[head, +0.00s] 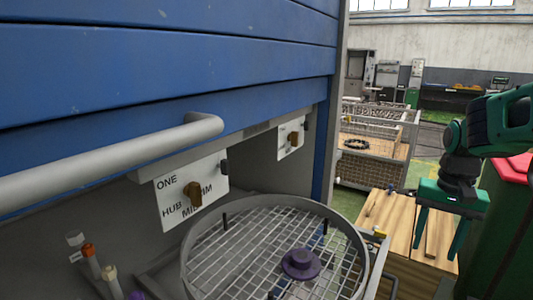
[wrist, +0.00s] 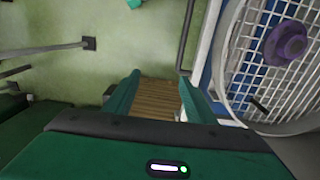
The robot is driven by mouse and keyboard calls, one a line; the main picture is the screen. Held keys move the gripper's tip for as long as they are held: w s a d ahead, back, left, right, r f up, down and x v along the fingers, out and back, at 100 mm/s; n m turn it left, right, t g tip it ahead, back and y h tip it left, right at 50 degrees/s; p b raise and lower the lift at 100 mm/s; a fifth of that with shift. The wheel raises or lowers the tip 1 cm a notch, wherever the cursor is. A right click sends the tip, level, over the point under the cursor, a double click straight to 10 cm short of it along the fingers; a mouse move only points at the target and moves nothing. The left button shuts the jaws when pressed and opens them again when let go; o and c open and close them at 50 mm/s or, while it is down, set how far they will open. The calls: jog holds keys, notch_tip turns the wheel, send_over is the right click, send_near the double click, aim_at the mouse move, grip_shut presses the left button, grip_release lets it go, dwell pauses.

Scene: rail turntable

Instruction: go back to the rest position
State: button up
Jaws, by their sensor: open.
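My gripper (head: 442,236) is green and hangs at the right of the head view, pointing down with its two fingers apart and nothing between them. In the wrist view my gripper (wrist: 155,95) is also open and empty, with a strip of wooden surface (wrist: 158,100) showing below and between the fingers. The round wire-mesh turntable (head: 215,240) lies to the left of my gripper, apart from it. A purple hub (head: 301,264) sits on the mesh. The turntable's rim and mesh (wrist: 222,50) and the purple hub (wrist: 286,44) show at the right of the wrist view.
A blue slatted shutter (head: 160,60) with a grey bar handle (head: 110,162) fills the left. Two labelled plates with brown knobs (head: 193,193) are below it. A wooden top (head: 400,225) is beneath my gripper. A dark green bin with a red lid (head: 515,168) stands close right. Wire cages (head: 370,168) stand behind.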

jog(key=s+f, duration=0.1)
jog(key=s, duration=0.9)
jog(key=s+d+f, duration=0.1)
jog(key=s+f, duration=0.1)
jog(key=s, duration=0.7)
jog(key=shift+s+d, duration=0.3)
jog(key=shift+s, duration=0.1)
